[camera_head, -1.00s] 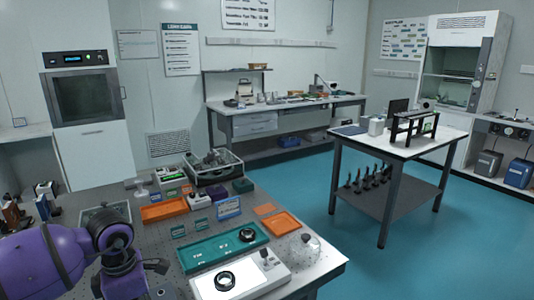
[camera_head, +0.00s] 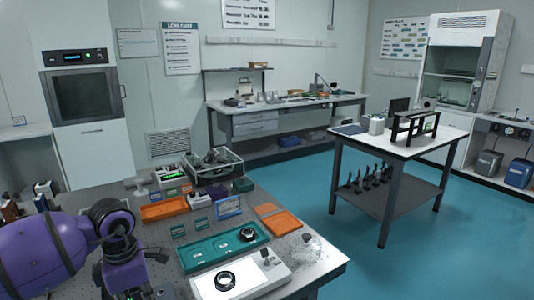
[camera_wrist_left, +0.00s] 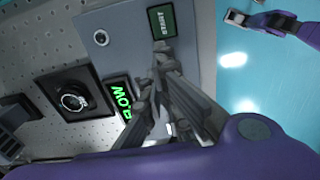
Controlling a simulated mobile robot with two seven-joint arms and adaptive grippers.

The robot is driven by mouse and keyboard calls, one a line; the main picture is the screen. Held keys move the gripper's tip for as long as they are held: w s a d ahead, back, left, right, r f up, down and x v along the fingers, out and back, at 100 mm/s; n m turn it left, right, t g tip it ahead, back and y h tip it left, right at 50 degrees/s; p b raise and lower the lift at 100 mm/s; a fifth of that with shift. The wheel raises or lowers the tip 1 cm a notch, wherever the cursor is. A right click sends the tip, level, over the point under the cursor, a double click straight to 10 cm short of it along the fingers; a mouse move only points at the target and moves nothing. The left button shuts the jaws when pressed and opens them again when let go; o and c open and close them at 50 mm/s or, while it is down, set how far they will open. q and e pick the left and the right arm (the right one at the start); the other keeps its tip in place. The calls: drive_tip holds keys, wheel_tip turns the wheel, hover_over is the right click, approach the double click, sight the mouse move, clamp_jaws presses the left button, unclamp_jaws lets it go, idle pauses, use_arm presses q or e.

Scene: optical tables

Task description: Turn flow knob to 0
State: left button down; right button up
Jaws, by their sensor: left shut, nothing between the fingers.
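In the left wrist view a grey panel (camera_wrist_left: 130,62) carries a green-lit display (camera_wrist_left: 120,97) whose upside-down letters seem to read FLOW. A small round dark fitting with a pale rim (camera_wrist_left: 101,38) and a dark green label (camera_wrist_left: 160,20) also sit on it. My left gripper (camera_wrist_left: 160,65) is shut and empty, with its fingers over the panel beside the lit display. I cannot make out the flow knob for certain; the fingers hide part of the panel. Contact cannot be told. Another purple arm part of mine, apparently with my right gripper (camera_wrist_left: 245,19), shows at top right.
A black square mount with a ring (camera_wrist_left: 73,100) stands on the perforated table beside the panel.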

use_arm(q)
wheel_tip(320, 180, up, 5)
drive_tip(key=shift+f+p, duration=0.1)
drive_tip(key=shift+p, duration=0.65)
use_arm(e)
drive_tip(key=r, duration=0.1)
drive_tip(key=w+r, duration=0.1)
drive_tip(key=r, duration=0.1)
drive_tip(key=shift+w+r+t, duration=0.15)
drive_tip(key=shift+w+t, duration=0.15)
drive_tip(key=shift+w, duration=0.1)
